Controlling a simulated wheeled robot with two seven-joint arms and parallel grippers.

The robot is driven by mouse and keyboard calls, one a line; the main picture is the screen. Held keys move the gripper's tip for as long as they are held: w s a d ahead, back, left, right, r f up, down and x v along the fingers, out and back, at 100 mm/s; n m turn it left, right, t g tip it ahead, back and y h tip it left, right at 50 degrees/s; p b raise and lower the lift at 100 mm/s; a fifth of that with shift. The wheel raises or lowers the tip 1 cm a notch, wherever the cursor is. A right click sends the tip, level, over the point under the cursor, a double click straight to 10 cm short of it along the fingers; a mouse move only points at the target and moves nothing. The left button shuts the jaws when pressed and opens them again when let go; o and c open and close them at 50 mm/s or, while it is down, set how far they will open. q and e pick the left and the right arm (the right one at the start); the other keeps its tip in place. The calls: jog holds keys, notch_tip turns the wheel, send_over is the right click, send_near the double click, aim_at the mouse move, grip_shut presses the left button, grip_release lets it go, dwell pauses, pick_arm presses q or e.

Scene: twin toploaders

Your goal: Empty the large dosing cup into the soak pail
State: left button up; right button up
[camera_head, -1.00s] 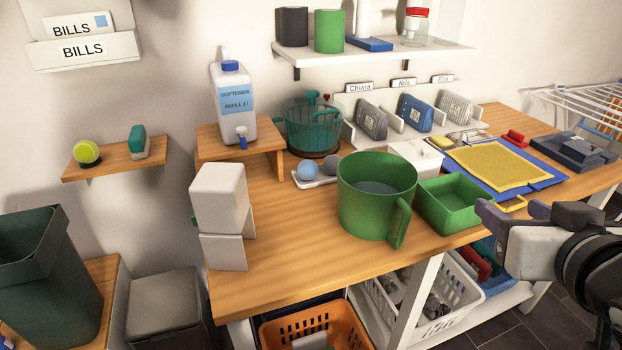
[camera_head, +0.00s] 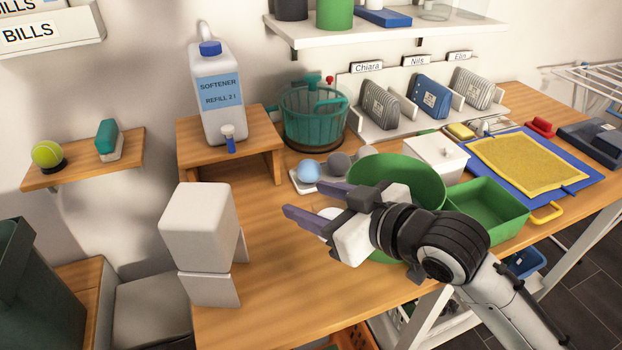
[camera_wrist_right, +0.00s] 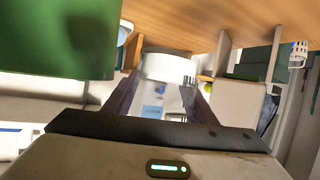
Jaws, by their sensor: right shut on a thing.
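The soak pail, a large green pail (camera_head: 405,178) with a side handle, stands on the table, partly hidden behind my right arm. Its green wall also fills the upper left of the right wrist view (camera_wrist_right: 60,40). My right gripper (camera_head: 305,204) is in front of and to the left of the pail, above the table, with its fingers pointing left. It is shut on a clear and whitish cup (camera_wrist_right: 167,70), which I take for the large dosing cup. In the head view the cup (camera_head: 327,214) is mostly hidden behind the fingers; its contents cannot be told. My left gripper is not in view.
A green tray (camera_head: 487,208) and a white box (camera_head: 436,157) stand right of the pail. A small dish with balls (camera_head: 308,172) lies behind the gripper. White blocks (camera_head: 200,225) stand to the left. The softener bottle (camera_head: 220,100) is on a riser. The table front is clear.

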jog(key=shift+w+a, duration=0.1)
jog(key=shift+a, duration=0.15)
jog(key=shift+s+r, duration=0.1)
jog(key=shift+s, duration=0.15)
jog(key=shift+r+p, duration=0.1)
jog(key=shift+p, duration=0.35)
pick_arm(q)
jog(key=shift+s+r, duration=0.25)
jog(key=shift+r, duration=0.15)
pick_arm(e)
jog(key=w+d+r+m+g+y, duration=0.1)
jog(key=w+d+r+m+y, duration=0.2)
jog(key=m, duration=0.4)
notch_tip(320, 180, up, 3)
jog(key=shift+d+f+y, duration=0.15)
jog(key=shift+d+y, duration=0.6)
jog(key=shift+y, duration=0.15)
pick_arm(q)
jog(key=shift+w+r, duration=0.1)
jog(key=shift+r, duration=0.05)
